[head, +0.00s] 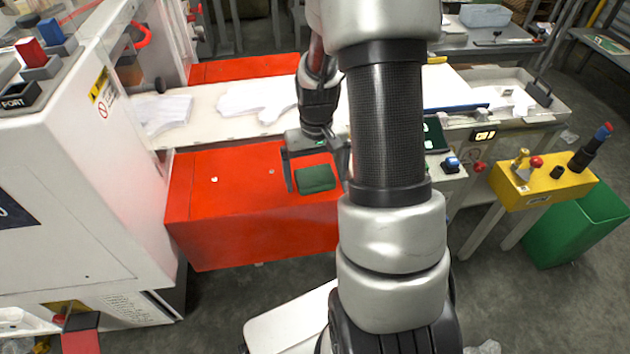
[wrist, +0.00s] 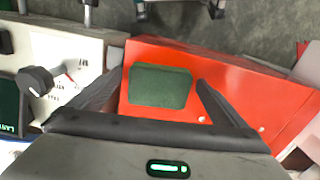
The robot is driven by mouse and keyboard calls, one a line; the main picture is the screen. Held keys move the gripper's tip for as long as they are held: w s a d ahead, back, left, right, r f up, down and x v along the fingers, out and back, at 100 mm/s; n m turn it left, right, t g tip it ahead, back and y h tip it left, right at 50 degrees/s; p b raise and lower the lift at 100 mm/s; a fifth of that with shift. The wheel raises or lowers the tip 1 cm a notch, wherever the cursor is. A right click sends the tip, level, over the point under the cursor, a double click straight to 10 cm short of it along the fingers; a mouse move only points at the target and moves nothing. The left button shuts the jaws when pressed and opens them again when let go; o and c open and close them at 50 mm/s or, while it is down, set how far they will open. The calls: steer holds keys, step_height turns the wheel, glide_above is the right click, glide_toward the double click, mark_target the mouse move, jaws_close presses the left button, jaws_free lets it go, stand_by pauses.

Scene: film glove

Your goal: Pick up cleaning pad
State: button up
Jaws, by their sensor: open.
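The cleaning pad (head: 316,178) is a dark green, flat rectangular pad lying on top of the red cabinet (head: 235,210). In the wrist view the pad (wrist: 161,86) lies flat on the red surface (wrist: 225,85), between the two fingers. My gripper (head: 318,190) is open above the pad, with one finger on either side of it. In the wrist view my gripper (wrist: 160,80) also shows open and empty. I cannot tell the exact height of the fingertips above the surface. My arm hides part of the cabinet's right side in the head view.
A white machine (head: 95,180) stands at the left. A pale conveyor table (head: 205,128) with white gloves (head: 250,98) runs behind the cabinet. At the right are a yellow control box (head: 545,185) and a green bin (head: 575,228). A black knob (wrist: 37,80) shows beside the cabinet in the wrist view.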

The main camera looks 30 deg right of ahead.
mark_target(316, 179)
steer(key=c, duration=1.1)
steer(key=shift+r, duration=0.1)
step_height(316, 179, up, 10)
steer(key=p, duration=0.2)
